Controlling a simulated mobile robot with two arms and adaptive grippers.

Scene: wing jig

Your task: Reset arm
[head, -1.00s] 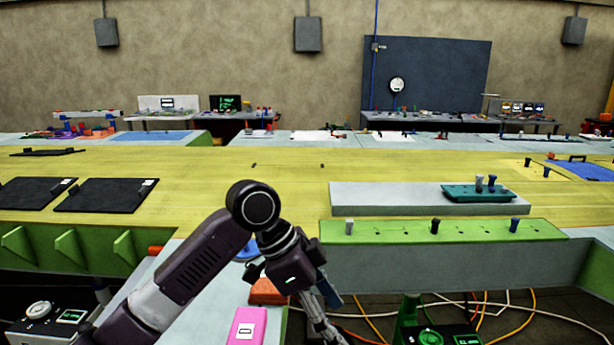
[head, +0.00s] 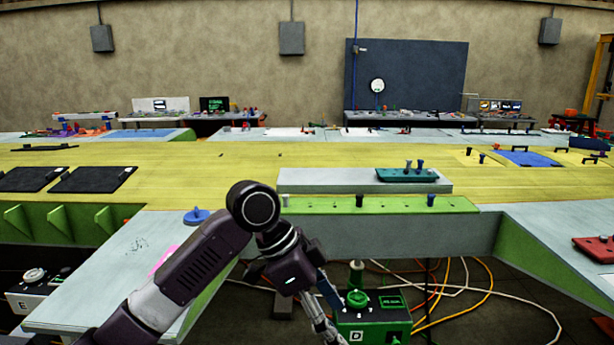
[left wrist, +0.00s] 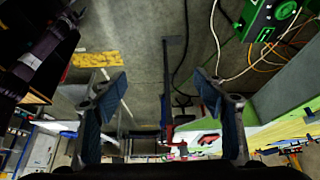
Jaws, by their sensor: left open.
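My left arm comes in from the lower left of the head view, bent at a dark elbow. Its gripper (head: 322,318) points down, in front of the green-edged bench and over the gap with the floor. In the left wrist view the two blue-padded fingers of my left gripper (left wrist: 156,98) stand wide apart with nothing between them. My right arm and gripper are not in view.
A green control box (head: 372,322) marked D stands close to the left gripper, with loose cables (head: 465,290) on the floor. A grey bench wing (head: 110,270) lies under my arm at left, another (head: 570,235) at right. A teal tray (head: 407,175) holds several pegs.

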